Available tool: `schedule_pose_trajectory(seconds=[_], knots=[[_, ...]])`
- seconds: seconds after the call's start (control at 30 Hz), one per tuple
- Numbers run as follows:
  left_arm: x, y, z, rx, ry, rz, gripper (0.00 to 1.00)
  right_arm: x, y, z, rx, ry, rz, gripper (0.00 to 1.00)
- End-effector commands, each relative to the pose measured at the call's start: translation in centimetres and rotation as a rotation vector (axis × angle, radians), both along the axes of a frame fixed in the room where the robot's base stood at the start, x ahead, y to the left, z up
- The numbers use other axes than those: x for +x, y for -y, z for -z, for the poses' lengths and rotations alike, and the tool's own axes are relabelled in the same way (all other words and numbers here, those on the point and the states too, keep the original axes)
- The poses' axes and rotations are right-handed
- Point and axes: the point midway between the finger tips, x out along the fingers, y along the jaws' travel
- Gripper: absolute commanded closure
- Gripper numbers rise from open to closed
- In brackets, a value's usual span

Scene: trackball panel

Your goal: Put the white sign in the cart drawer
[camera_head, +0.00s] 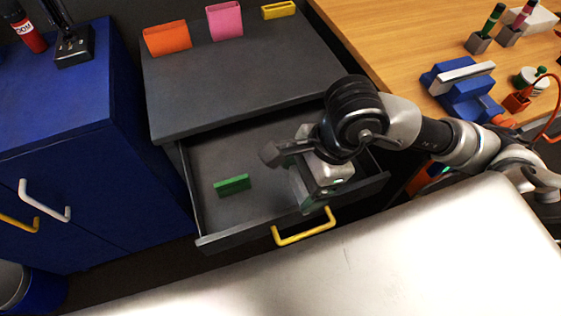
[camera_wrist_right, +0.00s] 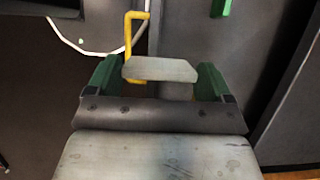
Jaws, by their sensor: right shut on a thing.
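My right gripper (camera_head: 318,200) reaches down over the open grey cart drawer (camera_head: 208,215), toward its right half. In the right wrist view a pale grey-white flat piece (camera_wrist_right: 160,69), which looks like the white sign, sits between the green fingers of the gripper, which is shut on it. In the head view the gripper and wrist hide most of the sign, and I cannot tell whether it touches the drawer floor. My left gripper is not in view.
A green block (camera_head: 232,184) lies in the drawer, left of my gripper. The drawer has a yellow handle (camera_head: 304,228). Orange (camera_head: 167,38), pink (camera_head: 225,20) and yellow (camera_head: 279,10) holders stand on the cart top. A blue cabinet (camera_head: 70,110) stands left; a wooden table (camera_head: 390,40) stands right.

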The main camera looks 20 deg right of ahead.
Motion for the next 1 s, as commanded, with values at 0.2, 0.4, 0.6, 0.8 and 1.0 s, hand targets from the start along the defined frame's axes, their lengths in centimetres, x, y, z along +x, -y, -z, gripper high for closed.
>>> schedule_pose_trajectory(seconds=[0.2,0.4,0.6,0.8,1.0], knots=[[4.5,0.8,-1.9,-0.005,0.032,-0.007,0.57,1.0,0.0,1.0,0.001,0.002,-0.002,0.41],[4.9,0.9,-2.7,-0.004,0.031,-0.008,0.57,5.3,-0.2,3.2,0.002,-0.004,0.003,0.41],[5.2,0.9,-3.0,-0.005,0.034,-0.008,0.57,9.0,-0.3,5.4,0.002,-0.002,0.0,0.41],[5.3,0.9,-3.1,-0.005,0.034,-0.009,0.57,10.3,-0.3,6.3,0.001,-0.001,-0.004,0.41],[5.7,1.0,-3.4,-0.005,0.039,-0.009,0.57,10.2,-0.3,8.9,0.001,-0.006,-0.002,0.41]])
